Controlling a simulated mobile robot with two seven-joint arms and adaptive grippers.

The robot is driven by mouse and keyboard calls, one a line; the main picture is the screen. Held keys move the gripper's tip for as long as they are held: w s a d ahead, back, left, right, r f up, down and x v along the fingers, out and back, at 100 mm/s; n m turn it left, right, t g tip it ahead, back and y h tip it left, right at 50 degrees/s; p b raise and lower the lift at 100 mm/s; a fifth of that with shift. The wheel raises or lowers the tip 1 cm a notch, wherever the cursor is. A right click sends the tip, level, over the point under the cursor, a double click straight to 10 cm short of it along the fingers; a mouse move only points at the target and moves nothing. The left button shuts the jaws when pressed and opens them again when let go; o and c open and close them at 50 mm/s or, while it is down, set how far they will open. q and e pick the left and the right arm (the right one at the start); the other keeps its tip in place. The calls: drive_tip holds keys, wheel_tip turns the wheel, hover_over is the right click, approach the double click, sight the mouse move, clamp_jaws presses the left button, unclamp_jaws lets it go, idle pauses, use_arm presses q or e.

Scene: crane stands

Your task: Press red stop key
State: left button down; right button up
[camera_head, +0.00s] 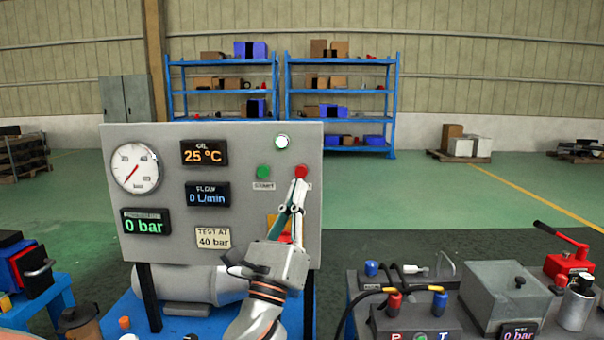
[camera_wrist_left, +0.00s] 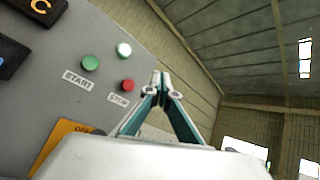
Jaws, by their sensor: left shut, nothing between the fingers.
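The red stop key (camera_head: 301,171) is a round button on the right side of the grey control panel (camera_head: 150,220). It also shows in the left wrist view (camera_wrist_left: 127,85), above a STOP label (camera_wrist_left: 118,99). My left gripper (camera_head: 298,187) is shut and empty, its fingertips just below the red key in the head view. In the left wrist view the fingertips (camera_wrist_left: 161,80) appear to the right of the key; I cannot tell whether they touch it. In the head view the gripper hides the STOP label. My right gripper is not in view.
A green START key (camera_head: 263,172) is left of the red one, and a white lamp (camera_head: 282,142) is above. A yellow plate (camera_wrist_left: 62,142) sits lower on the panel, partly behind my gripper. A bench with hoses and a grey box (camera_head: 503,288) stands at right.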

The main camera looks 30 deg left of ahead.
sight(301, 171)
use_arm(q)
drive_tip(key=w+a, duration=0.4)
drive_tip(key=w, duration=0.3)
drive_tip(key=shift+w+a+b, duration=0.25)
drive_tip(key=shift+a+b, duration=0.05)
drive_tip(key=shift+b, duration=0.15)
idle(0.8)
idle(0.5)
drive_tip(key=shift+w+a, duration=0.2)
drive_tip(key=shift+w, duration=0.15)
drive_tip(key=shift+w+a+b, duration=0.3)
drive_tip(key=shift+w, duration=0.15)
idle(0.8)
drive_tip(key=shift+s+d, duration=0.1)
drive_tip(key=shift+s, duration=0.05)
drive_tip(key=shift+s+d, duration=0.4)
drive_tip(key=shift+s, duration=0.25)
